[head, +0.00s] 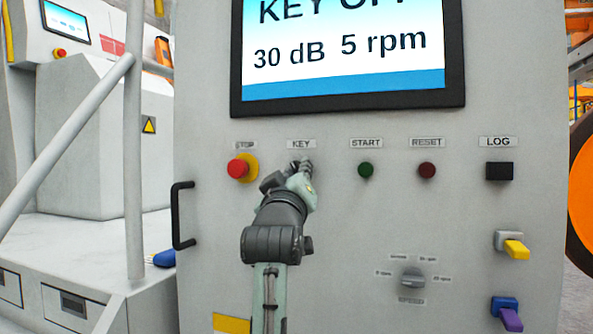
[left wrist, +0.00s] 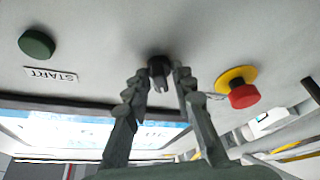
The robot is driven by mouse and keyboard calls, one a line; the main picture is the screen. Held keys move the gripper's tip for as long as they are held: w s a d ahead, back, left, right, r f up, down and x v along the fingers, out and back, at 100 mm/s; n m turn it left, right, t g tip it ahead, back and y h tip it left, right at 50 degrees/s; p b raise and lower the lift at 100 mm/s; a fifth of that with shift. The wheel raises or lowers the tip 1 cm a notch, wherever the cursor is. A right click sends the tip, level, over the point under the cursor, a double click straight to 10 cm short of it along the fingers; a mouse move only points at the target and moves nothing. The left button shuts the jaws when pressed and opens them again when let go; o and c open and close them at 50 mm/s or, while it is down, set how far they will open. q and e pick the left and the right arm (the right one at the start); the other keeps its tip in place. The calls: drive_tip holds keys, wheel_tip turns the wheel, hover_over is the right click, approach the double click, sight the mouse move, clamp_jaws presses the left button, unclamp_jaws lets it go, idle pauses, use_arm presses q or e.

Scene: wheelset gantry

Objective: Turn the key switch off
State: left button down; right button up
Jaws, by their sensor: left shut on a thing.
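The key switch (left wrist: 159,72) is a small dark knob on the grey panel, seen in the left wrist view between my fingertips. My left gripper (left wrist: 158,78) is shut on it, one finger on each side. In the head view my left gripper (head: 302,168) is at the panel just below the KEY label (head: 301,144), and it hides the switch there. The screen (head: 345,55) above reads KEY, with a partly cut-off word that looks like OFF, and 30 dB 5 rpm. My right gripper is not in view.
A red stop button (head: 238,168) on a yellow ring is close left of the gripper. A green START button (head: 366,170), a dark red RESET button (head: 427,170) and a black LOG square (head: 499,171) are to the right. A speed knob (head: 412,278) is lower down. A black handle (head: 181,215) sticks out at left.

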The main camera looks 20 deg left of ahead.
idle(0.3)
use_arm(q)
drive_tip(key=c, duration=1.6)
unclamp_jaws()
drive_tip(key=shift+o, duration=0.2)
drive_tip(key=shift+s, duration=0.1)
drive_tip(key=v, duration=1.1)
drive_tip(key=shift+s+f, duration=0.2)
drive_tip(key=shift+s, duration=0.15)
drive_tip(key=shift+d, duration=0.1)
